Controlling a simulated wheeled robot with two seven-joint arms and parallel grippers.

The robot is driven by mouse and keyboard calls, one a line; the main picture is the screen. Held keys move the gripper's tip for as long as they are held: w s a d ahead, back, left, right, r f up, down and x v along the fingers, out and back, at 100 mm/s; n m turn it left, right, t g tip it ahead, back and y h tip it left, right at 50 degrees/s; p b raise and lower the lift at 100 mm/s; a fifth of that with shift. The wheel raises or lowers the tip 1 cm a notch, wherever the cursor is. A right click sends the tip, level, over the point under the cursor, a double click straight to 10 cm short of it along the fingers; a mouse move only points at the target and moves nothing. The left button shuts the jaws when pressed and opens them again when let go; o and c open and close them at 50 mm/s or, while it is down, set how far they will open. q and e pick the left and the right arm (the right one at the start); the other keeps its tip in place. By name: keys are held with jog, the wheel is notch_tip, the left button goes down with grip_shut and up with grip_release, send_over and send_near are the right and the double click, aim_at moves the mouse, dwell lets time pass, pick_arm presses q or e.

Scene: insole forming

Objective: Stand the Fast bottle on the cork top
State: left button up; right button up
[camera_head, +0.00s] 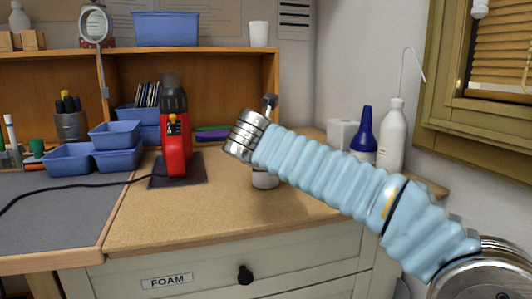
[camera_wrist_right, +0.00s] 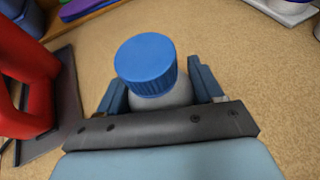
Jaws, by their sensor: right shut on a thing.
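A bottle with a ridged blue cap (camera_wrist_right: 146,62) and a pale grey body stands between the two blue-grey fingers of my right gripper (camera_wrist_right: 158,86) in the right wrist view. The gripper is shut on it. Its label does not show. The tan cork top (camera_head: 225,217) lies below, also filling the right wrist view (camera_wrist_right: 245,70). In the head view my right arm hides the gripper and most of the bottle. A small pale piece below the wrist may be its lower part. I cannot tell whether it touches the cork. My left gripper is out of view.
A red tool (camera_head: 176,135) stands on a dark plate left of my right gripper. A blue-nozzled bottle (camera_head: 364,135) and a white bottle (camera_head: 392,140) stand at the right. Blue bins (camera_head: 115,138) sit at the left. The cork's front is clear.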

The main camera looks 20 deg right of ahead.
jog(key=o, duration=1.2)
jog(key=shift+o, duration=0.2)
jog(key=shift+r, duration=0.1)
jog(key=shift+s+a+r, duration=0.1)
jog(key=shift+s+r, duration=0.05)
jog(key=shift+s, duration=0.1)
jog(key=v, duration=1.1)
jog(key=shift+s, duration=0.2)
